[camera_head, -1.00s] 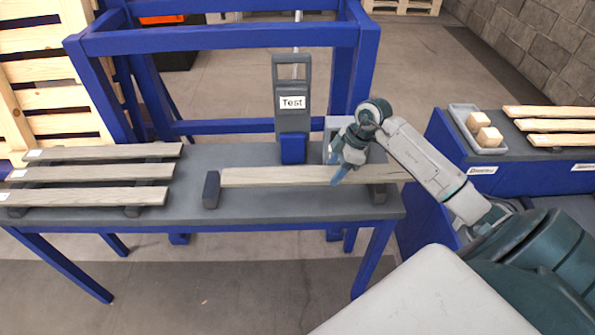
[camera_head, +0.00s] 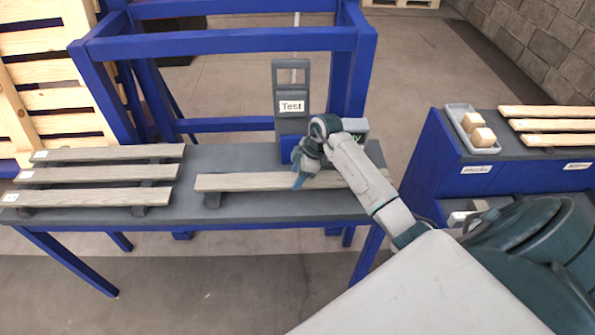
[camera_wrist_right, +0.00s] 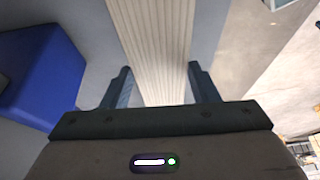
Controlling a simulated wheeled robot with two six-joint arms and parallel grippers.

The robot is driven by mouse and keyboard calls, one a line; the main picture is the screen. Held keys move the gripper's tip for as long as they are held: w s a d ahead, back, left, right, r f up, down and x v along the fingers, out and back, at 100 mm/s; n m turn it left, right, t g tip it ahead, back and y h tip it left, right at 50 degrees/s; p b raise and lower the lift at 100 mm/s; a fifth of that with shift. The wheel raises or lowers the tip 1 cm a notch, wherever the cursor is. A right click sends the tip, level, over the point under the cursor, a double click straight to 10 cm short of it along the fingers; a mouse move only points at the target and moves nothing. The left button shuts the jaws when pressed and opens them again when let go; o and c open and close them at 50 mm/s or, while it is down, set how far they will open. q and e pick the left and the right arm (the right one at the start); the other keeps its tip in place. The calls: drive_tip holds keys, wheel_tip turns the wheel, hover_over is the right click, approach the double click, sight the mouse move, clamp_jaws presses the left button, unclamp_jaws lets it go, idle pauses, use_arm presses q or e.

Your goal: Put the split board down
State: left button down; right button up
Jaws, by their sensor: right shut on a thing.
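A long grey-brown board (camera_head: 245,182) lies lengthwise along the grey bench, in front of the Test device. In the right wrist view the board (camera_wrist_right: 155,45) passes between the two fingers (camera_wrist_right: 160,80). My left gripper is out of view.
Three grey boards (camera_head: 95,176) lie on dark bearers at the bench's left. The Test device (camera_head: 291,100) stands behind the held board, before a blue frame (camera_head: 220,42). At right, a blue counter (camera_head: 440,150) carries a tray of blocks (camera_head: 473,128) and pale boards (camera_head: 550,125).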

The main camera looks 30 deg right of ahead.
drive_tip(key=o, duration=1.2)
drive_tip(key=shift+f, duration=0.1)
drive_tip(key=shift+c, duration=0.2)
drive_tip(key=shift+d+r, duration=0.15)
drive_tip(key=shift+r, duration=0.25)
drive_tip(key=b+v, duration=0.3)
drive_tip(key=v, duration=0.8)
drive_tip(key=shift+s+r+b, duration=0.15)
drive_tip(key=shift+r+b, duration=0.05)
drive_tip(key=shift+b, duration=0.1)
